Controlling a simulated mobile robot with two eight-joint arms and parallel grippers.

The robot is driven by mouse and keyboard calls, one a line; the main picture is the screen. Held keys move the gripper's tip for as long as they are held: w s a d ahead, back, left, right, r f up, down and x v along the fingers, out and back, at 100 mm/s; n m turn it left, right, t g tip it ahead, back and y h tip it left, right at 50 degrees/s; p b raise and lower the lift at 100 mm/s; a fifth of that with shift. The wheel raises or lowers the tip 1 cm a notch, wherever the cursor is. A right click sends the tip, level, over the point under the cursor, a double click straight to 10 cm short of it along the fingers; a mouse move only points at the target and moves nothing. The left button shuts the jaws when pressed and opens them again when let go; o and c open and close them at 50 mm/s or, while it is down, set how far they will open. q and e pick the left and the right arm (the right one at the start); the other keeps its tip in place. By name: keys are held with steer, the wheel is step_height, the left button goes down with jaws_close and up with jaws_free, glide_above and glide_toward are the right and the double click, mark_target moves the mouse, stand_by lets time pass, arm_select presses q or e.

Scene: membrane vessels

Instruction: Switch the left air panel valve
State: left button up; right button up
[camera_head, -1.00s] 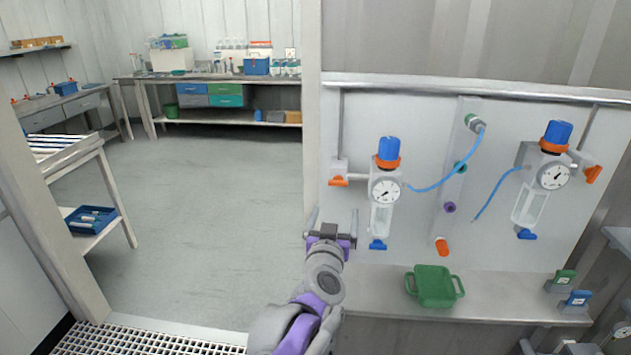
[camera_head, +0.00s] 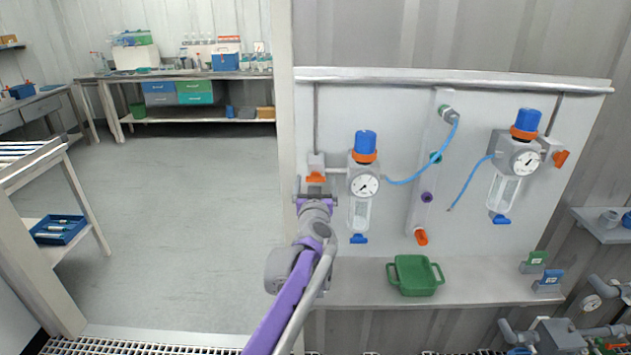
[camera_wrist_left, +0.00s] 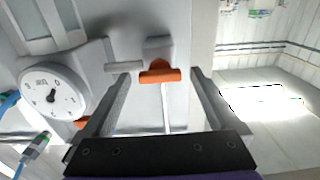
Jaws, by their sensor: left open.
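The left air panel valve has an orange handle (camera_head: 315,177) on a grey body at the panel's left edge, left of the left gauge (camera_head: 365,185). In the left wrist view the orange handle (camera_wrist_left: 160,73) lies crosswise between and just beyond the fingers, with the left gauge (camera_wrist_left: 52,95) at the left. My left gripper (camera_head: 315,188) is open and empty, directly below the handle in the head view. It also shows in the left wrist view (camera_wrist_left: 158,95), one finger to each side of the handle. I see no contact. My right gripper is not in view.
The white panel (camera_head: 390,110) also carries a right regulator with gauge (camera_head: 525,161), blue hoses and an orange-handled valve (camera_head: 561,159). A green tray (camera_head: 414,276) sits on the shelf below. The floor (camera_head: 180,220) at left is open.

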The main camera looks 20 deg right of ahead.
arm_select(q)
steer(key=shift+w, duration=0.25)
steer(key=c, duration=1.4)
